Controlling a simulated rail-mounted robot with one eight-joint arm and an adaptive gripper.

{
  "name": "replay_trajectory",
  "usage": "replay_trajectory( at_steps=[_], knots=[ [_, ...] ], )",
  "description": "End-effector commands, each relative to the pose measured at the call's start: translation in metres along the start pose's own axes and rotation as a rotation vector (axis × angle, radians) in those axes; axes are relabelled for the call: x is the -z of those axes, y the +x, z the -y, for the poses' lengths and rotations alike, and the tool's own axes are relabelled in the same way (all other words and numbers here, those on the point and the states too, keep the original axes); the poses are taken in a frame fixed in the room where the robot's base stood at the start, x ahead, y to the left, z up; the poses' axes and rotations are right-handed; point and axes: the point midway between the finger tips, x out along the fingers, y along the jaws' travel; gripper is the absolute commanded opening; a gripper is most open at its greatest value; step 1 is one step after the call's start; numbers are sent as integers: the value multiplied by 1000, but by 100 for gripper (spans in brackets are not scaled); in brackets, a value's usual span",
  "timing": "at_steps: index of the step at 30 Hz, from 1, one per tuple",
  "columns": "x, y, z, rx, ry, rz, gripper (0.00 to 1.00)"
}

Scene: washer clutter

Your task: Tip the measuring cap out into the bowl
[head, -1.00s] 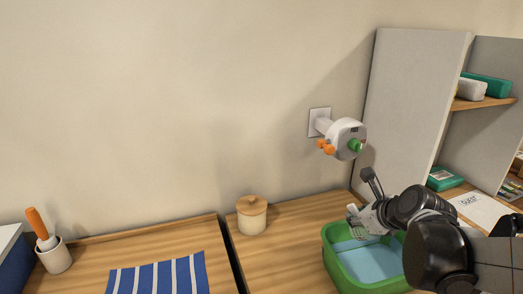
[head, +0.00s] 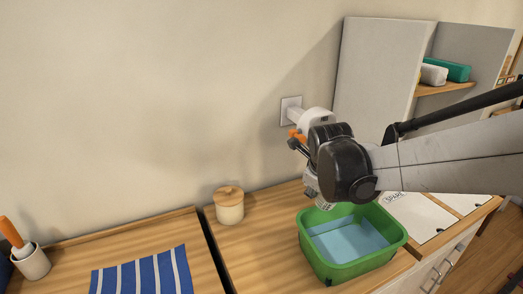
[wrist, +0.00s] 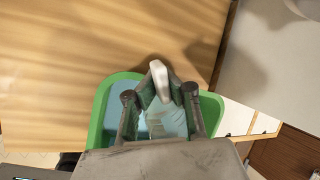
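The green bowl (head: 352,272) stands on the wooden counter with pale blue contents; it also shows in the wrist view (wrist: 98,125), beneath my gripper. My gripper (wrist: 163,97) points down over the bowl. Its fingers are closed in on a whitish, partly clear piece (wrist: 159,78), which looks like the measuring cap. In the head view a small pale part (head: 324,203) shows below my wrist, above the bowl's back left rim. My arm hides most of the gripper there. The cap's tilt and contents cannot be told.
A wall-mounted white device (head: 316,118) with orange parts is close behind my wrist. A lidded wooden jar (head: 229,206) stands left of the bowl. White sheets (head: 418,214) lie to the right, near a shelf unit (head: 375,75). The counter between jar and bowl is clear.

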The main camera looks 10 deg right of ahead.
Motion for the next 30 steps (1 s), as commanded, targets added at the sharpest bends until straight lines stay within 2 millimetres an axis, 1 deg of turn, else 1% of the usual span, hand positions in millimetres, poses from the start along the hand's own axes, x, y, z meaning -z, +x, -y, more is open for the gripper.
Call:
replay_trajectory(
  at_steps=[21, 25, 30],
  knots=[
    [-31, -39, 18, -13, -93, -223, 0],
    [-35, -44, 20, -15, -107, -258, 0],
    [-36, -46, 21, -15, -112, -274, 0]
  ],
)
